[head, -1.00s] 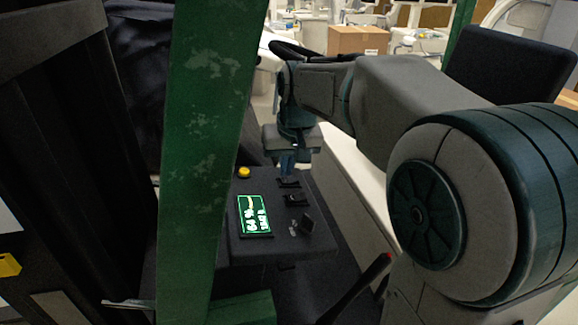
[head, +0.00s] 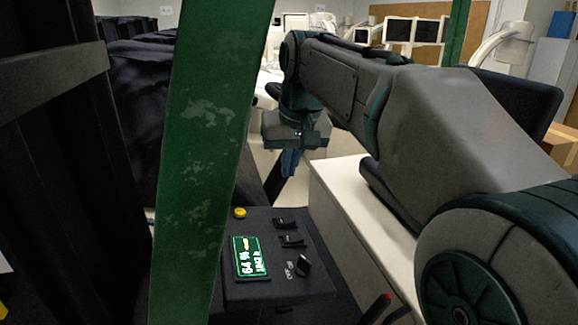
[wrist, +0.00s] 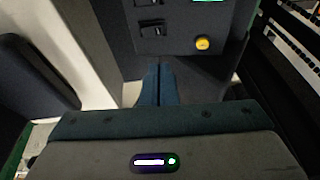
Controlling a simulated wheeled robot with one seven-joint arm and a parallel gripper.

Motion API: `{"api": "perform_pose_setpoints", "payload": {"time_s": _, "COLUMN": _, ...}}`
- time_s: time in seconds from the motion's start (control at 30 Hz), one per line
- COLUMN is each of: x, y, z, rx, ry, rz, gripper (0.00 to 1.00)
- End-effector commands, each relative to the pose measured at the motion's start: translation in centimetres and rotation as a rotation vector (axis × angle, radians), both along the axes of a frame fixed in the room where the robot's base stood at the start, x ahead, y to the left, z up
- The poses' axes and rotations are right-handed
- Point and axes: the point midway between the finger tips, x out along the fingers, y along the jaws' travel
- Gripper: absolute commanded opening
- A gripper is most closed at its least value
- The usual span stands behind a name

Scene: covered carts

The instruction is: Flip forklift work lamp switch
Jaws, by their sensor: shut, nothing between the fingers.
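The forklift's dark control panel (head: 262,300) carries a column of black switches. The far switch (head: 285,223) and the middle switch (head: 292,241) look low; the near switch (head: 303,265) stands up more, with small pale marks beside it. I cannot read which one is the work lamp switch. Two switches show at the top of the wrist view, one of them clearly (wrist: 152,31). My gripper (head: 290,163) is shut and empty, above and beyond the panel's far edge, apart from the switches. Its blue fingers (wrist: 157,88) are together in the wrist view.
A lit green display (head: 250,258) and a yellow button (head: 240,213) are on the panel. A green post (head: 198,150) stands at the left. A white cabinet (head: 345,210) lies right of the panel, under my arm. A red-tipped lever (head: 380,306) is at the bottom.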

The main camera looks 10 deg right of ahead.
Motion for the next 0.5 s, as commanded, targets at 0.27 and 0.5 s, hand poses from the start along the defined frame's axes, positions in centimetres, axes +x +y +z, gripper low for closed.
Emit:
{"api": "perform_pose_setpoints", "payload": {"time_s": 0.27, "x": 0.38, "y": 0.23, "z": -0.52, "rx": -0.071, "ry": -0.003, "rz": 0.006, "gripper": 0.00}}
{"api": "perform_pose_setpoints", "payload": {"time_s": 0.5, "x": 0.49, "y": 0.29, "z": 0.09, "rx": -0.126, "ry": -0.005, "rz": 0.002, "gripper": 0.00}}
